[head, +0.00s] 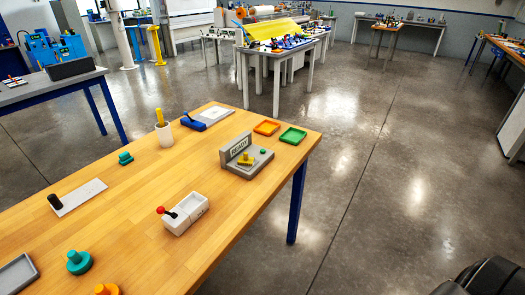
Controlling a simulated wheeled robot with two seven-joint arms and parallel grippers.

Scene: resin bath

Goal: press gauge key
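A grey gauge (253,166) stands near the right edge of the wooden table. Its upright back panel carries a sign (239,147) that reads READY. A yellow knobbed part (246,160) sits on its base, in front of the sign. A small green round key (263,151) is on the base to the right of the yellow part. Nothing touches the key. Neither of my grippers is in view. A dark rounded piece at the bottom right corner may be part of my arm.
On the wooden table (135,215) are a white box with a red-knobbed lever (187,212), a white cup with a yellow stick (164,133), orange (267,127) and green (293,135) trays, and a teal knobbed piece (79,262). Open floor lies right of the table.

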